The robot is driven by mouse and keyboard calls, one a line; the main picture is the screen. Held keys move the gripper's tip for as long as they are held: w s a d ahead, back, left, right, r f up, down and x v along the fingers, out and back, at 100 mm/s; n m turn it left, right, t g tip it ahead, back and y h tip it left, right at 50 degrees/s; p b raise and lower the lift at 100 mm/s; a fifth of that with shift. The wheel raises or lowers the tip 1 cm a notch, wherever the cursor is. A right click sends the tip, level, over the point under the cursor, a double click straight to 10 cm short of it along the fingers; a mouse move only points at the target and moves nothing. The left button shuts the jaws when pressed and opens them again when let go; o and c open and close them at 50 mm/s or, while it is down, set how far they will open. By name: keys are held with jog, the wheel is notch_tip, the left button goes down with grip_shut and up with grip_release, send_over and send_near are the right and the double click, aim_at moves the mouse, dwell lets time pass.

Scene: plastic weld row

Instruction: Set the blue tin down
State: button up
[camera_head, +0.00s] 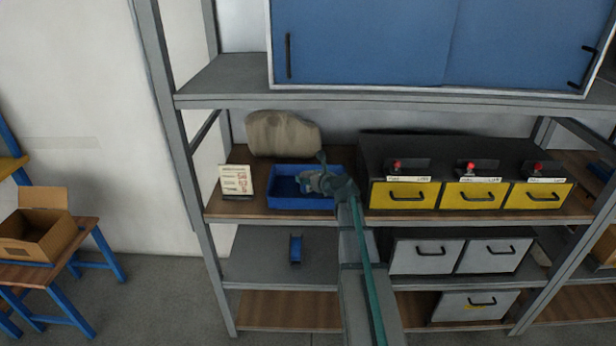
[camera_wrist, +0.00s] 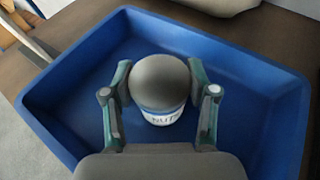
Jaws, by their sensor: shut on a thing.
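The blue tin (camera_wrist: 161,112) shows in the wrist view as a rounded grey top above a blue and white label with partly readable lettering. My gripper (camera_wrist: 160,88) is shut on it, one finger on each side. The tin is over the floor of a blue tray (camera_wrist: 65,100); I cannot tell whether its base touches the floor. In the head view my gripper (camera_head: 316,183) reaches into the blue tray (camera_head: 290,203) on the wooden shelf. The tin is mostly hidden by the gripper there.
A beige sack (camera_head: 283,134) lies behind the tray. A small printed card (camera_head: 236,180) stands to its left. A dark unit with yellow drawers (camera_head: 404,195) stands to the right. The tray floor around the tin looks empty. A small blue object (camera_head: 295,250) is on the shelf below.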

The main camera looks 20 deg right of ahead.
jog(key=o, duration=1.4)
jog(key=shift+f, duration=0.1)
jog(key=b+v, duration=0.1)
jog(key=v, duration=1.1)
jog(key=shift+a, duration=0.1)
